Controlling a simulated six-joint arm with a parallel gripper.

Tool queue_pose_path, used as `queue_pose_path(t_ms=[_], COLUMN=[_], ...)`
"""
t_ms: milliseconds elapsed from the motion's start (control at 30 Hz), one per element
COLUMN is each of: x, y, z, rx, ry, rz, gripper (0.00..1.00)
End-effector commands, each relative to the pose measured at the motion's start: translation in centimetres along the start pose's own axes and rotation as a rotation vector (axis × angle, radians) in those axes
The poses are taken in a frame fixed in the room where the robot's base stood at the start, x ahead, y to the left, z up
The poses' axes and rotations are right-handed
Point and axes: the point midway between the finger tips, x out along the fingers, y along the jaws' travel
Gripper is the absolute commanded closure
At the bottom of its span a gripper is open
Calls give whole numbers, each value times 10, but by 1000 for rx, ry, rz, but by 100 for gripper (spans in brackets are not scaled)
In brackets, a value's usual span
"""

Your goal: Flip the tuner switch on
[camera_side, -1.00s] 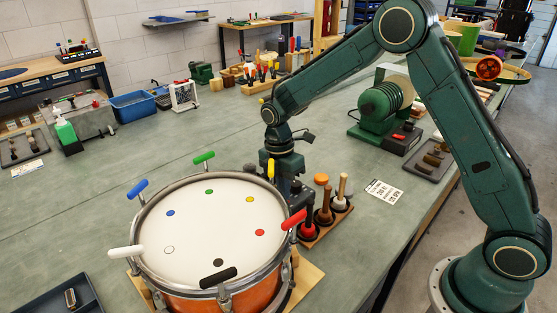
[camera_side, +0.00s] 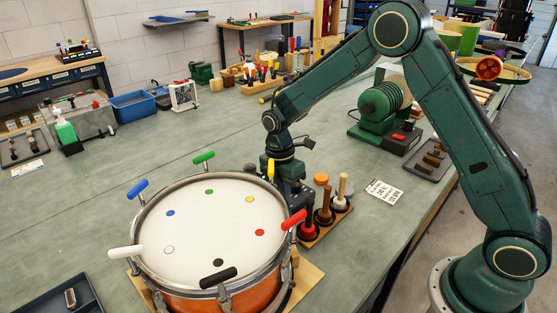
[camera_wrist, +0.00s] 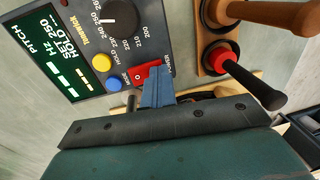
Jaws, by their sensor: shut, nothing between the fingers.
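The tuner (camera_wrist: 75,45) shows in the wrist view as a dark box with a lit screen (camera_wrist: 52,52), a black knob (camera_wrist: 122,17), a yellow button (camera_wrist: 102,62) and a blue button (camera_wrist: 113,84). Its red power switch (camera_wrist: 140,74) sits at the box's right end, partly covered by my fingers. My gripper (camera_wrist: 157,85) is shut and empty, its bluish fingertips right at the switch; I cannot tell whether they touch it. In the side view my gripper points down behind the drum's far right rim, and the tuner is hidden there.
The drum (camera_side: 215,235) with coloured key handles stands close to my gripper. A wooden rack (camera_side: 327,226) of mallets stands just right of it; a red and black handle (camera_wrist: 250,80) is near my fingers.

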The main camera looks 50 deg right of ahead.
Motion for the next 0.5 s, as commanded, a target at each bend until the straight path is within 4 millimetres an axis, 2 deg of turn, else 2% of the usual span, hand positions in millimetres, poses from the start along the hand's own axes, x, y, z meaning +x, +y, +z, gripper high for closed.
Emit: queue_pose_path(t_ms=[500], x=[-6], y=[13], z=[0], rx=[0], ry=[0], rz=[0], gripper=[100])
